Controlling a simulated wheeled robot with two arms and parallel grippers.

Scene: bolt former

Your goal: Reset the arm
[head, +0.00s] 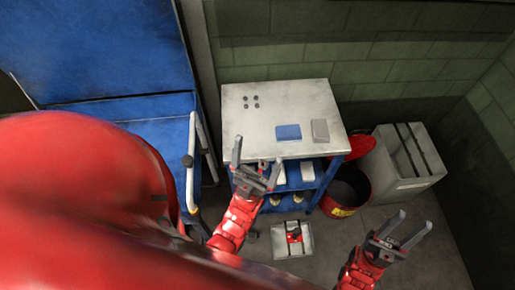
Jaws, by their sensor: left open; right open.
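My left gripper (256,160) is open and empty. It appears in front of the near left part of the grey-topped cart (256,122), its fingers pointing up in the picture. My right gripper (409,229) is open and empty, over the floor at the lower right. Both red arms come up from the bottom of the picture. A large red rounded shape covers the lower left and hides what is behind it.
The cart carries a blue block (288,132), a grey block (320,130) and several small dark dots. Right of it stand a red bin (347,189) with its lid up and a grey box (411,165). A blue machine (100,50) with a rail (191,165) is left.

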